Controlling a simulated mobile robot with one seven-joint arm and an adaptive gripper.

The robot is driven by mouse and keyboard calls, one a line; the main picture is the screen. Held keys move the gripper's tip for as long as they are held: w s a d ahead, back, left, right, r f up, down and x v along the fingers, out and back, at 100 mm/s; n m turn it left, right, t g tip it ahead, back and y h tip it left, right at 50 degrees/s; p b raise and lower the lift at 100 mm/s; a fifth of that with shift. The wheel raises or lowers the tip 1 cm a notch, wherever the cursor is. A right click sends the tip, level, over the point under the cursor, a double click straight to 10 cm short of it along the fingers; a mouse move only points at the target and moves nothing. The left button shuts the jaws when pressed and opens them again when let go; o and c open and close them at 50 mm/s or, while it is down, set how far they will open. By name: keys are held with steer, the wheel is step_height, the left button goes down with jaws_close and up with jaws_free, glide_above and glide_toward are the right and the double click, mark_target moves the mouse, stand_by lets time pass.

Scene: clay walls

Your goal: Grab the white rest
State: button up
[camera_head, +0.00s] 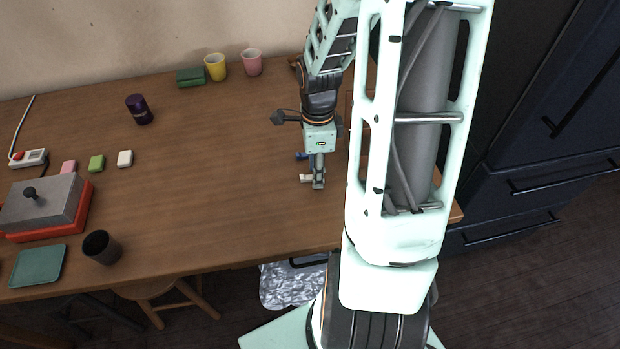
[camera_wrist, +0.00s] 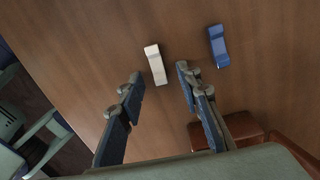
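The white rest (camera_wrist: 155,64) is a small block lying on the wooden table, just ahead of and between my fingertips in the wrist view. In the head view it shows (camera_head: 305,178) at the left side of my gripper (camera_head: 318,184), partly hidden by it. My gripper (camera_wrist: 160,76) is open with nothing between its fingers; it points down over the table, and I cannot tell its exact height. A similar blue rest (camera_wrist: 218,46) lies to the right of the white one in the wrist view; it also shows in the head view (camera_head: 300,155).
A brown wooden object (camera_wrist: 235,128) lies right of my fingers. Yellow (camera_head: 215,67) and pink (camera_head: 251,62) cups stand at the back. A purple container (camera_head: 139,109), dark cup (camera_head: 101,247) and red-based grey box (camera_head: 46,205) stand left. The table's middle is clear.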

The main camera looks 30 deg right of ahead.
steer(key=shift+f, duration=0.1)
jaws_close()
stand_by(0.4)
steer(key=shift+r+p, duration=0.6)
steer(key=shift+r, duration=0.1)
step_height(320, 180, up, 2)
steer(key=shift+r+p, duration=0.1)
steer(key=shift+p, duration=0.75)
steer(key=s+d+r+p, duration=0.3)
steer(key=s+r+p, duration=0.4)
steer(key=s, duration=0.6)
step_height(320, 180, up, 2)
steer(key=shift+s+r+p, duration=0.15)
steer(key=shift+p, duration=0.2)
